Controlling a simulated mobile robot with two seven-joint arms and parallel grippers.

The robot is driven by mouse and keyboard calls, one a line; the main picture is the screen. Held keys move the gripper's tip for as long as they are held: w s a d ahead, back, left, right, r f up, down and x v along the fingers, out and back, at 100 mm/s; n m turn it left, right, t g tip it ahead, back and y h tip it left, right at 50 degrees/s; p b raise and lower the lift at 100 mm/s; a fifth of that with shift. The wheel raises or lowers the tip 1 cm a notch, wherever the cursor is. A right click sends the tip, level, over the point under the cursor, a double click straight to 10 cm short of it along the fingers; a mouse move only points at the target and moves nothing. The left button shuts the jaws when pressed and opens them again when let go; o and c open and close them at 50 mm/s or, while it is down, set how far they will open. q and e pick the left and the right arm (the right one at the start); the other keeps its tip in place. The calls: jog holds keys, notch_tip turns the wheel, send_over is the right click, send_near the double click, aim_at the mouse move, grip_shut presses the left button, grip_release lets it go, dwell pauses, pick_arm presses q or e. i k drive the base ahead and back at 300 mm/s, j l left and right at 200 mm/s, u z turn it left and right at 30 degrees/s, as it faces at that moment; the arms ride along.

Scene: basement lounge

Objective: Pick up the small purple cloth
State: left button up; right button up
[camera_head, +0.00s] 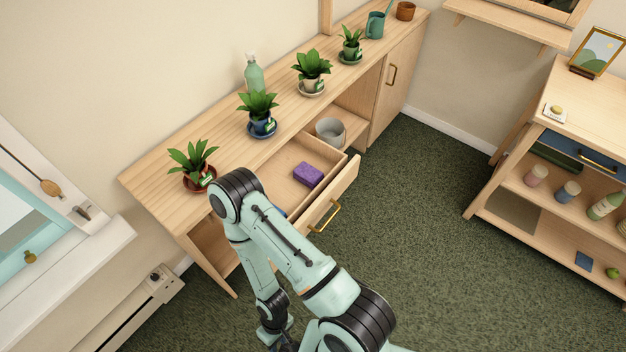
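A small purple block-like thing (308,174), which may be the folded purple cloth, lies in the open wooden drawer (287,158) of the long cabinet. It is near the drawer's front panel, with bare drawer floor around it. One of my arms reaches up from the bottom of the view, bends near the cabinet's front and comes back down. Its wrist end is at the bottom edge, well away from the purple thing. No gripper fingers show clearly. My other arm is not seen.
Several potted plants (258,105) and a green bottle (253,72) stand on the cabinet top. A grey pot (330,132) sits on a shelf beside the drawer. A blue thing (281,211) is mostly hidden behind my arm. Green carpet (415,220) is clear to the right.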

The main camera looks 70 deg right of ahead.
aim_at(309, 175)
jog(key=z, duration=1.45)
jog(key=i+z, duration=0.15)
jog(key=z, duration=0.25)
jog(key=i+z, duration=0.2)
jog(key=z, duration=0.15)
jog(key=i+z, duration=0.2)
jog(key=z, duration=0.2)
jog(key=k+u, duration=0.4)
jog(key=u, duration=0.2)
jog(key=l+u, duration=0.35)
jog(key=l, duration=0.15)
jog(key=l+u, duration=0.35)
jog(key=l, duration=0.2)
jog(key=l+u, duration=0.15)
jog(key=l, duration=0.95)
